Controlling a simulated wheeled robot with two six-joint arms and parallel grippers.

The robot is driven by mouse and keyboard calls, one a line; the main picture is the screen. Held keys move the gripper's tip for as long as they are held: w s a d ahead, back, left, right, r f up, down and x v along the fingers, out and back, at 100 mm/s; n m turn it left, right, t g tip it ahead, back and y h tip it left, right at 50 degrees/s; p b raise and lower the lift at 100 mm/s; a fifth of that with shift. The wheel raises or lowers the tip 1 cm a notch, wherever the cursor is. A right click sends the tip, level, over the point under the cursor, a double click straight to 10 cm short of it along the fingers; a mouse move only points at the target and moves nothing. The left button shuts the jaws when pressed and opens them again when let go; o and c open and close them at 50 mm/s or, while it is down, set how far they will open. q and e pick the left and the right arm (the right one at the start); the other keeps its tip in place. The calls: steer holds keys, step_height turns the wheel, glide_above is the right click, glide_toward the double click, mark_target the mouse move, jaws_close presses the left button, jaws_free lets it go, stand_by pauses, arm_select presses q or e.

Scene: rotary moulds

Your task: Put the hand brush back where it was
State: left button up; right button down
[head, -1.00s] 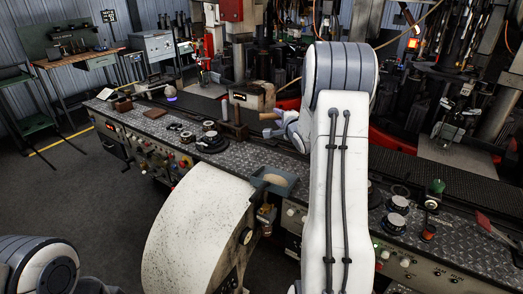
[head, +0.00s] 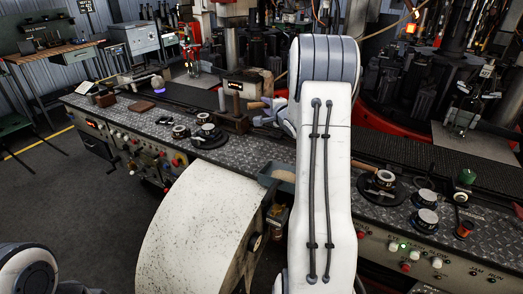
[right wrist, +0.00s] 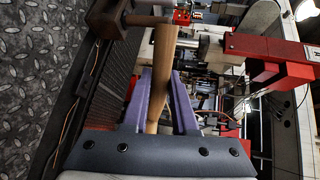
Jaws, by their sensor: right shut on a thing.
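The hand brush shows as a light wooden handle (head: 257,105), sticking out to the left of my right gripper (head: 267,119) above the bench. In the right wrist view the handle (right wrist: 163,50) runs lengthwise between the purple fingers of my right gripper (right wrist: 160,95), which is shut on it. The bristles cannot be made out in either view. A dark block with an upright post (head: 235,115) stands on the bench just left of the handle; I cannot tell whether they touch. My left gripper is out of view; only a part of my left arm shows at the lower left.
The tread-plate bench (head: 235,152) carries black dials (head: 208,137), a brown block (head: 140,107), a round black disc with a small pan (head: 381,184) and a green knob (head: 466,178). A grey tray (head: 277,177) sits at its front edge. Red machinery stands behind.

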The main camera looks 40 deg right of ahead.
steer(key=w+a+f, duration=0.2)
steer(key=f, duration=0.1)
steer(key=w+a+f+b, duration=0.1)
steer(key=w+a+f, duration=0.2)
steer(key=f, duration=0.1)
steer(key=w+a+f, duration=0.2)
steer(key=w+f, duration=0.1)
steer(key=shift+w+a+f+b, duration=0.15)
steer(key=shift+w+a+b, duration=0.15)
steer(key=shift+b, duration=0.1)
step_height(320, 180, down, 4)
steer(key=shift+r+p, duration=0.1)
steer(key=shift+p, duration=0.25)
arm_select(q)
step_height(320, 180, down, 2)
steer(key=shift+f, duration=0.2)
arm_select(e)
steer(key=shift+f, duration=0.2)
steer(key=c, duration=0.7)
jaws_free()
